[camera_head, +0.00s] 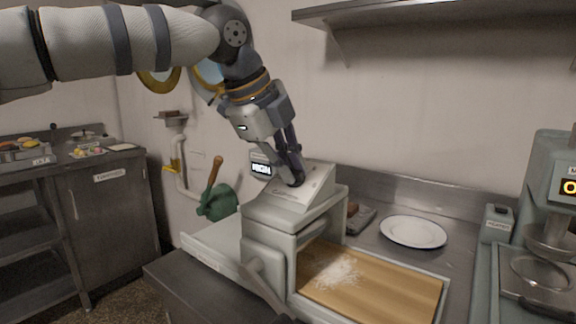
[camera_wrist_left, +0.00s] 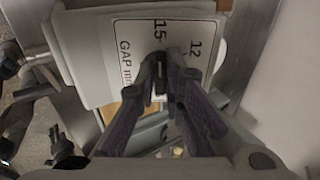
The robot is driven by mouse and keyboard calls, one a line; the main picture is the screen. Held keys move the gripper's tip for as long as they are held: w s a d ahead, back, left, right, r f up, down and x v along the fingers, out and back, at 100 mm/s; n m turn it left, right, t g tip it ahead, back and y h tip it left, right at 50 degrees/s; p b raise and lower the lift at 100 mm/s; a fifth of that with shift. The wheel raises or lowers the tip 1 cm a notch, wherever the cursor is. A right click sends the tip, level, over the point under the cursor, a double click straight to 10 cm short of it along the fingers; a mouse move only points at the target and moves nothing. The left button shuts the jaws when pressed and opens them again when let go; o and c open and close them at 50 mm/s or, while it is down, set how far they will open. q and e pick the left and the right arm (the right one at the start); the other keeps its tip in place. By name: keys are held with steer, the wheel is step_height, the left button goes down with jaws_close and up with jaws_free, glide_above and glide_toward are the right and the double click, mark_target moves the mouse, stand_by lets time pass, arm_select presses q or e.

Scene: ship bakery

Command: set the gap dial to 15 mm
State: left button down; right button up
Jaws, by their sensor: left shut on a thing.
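The dough sheeter (camera_head: 285,215) stands at the centre of the head view, with a pale sloped dial panel (camera_head: 318,180) on top. My left gripper (camera_head: 296,178) reaches down to this panel. In the left wrist view its fingers (camera_wrist_left: 166,82) are shut on the small dark gap dial (camera_wrist_left: 162,72), which they mostly hide. The panel in that view (camera_wrist_left: 125,55) carries the marks "15", "12" and "GAP mm". The fingers meet just below the "15". I cannot tell exactly where the dial's pointer stands.
A small display (camera_head: 261,169) reading "HIGH" is beside the panel. A floured wooden board (camera_head: 400,291) lies in front of the sheeter. A white plate (camera_head: 413,232) and a grey-green machine (camera_head: 556,190) are to the right. A shelf (camera_head: 430,12) juts from the wall above.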

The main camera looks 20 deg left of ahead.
stand_by(0.3)
arm_select(q)
steer(key=c, duration=1.7)
jaws_free()
steer(key=v, duration=1.2)
steer(key=shift+s, duration=0.1)
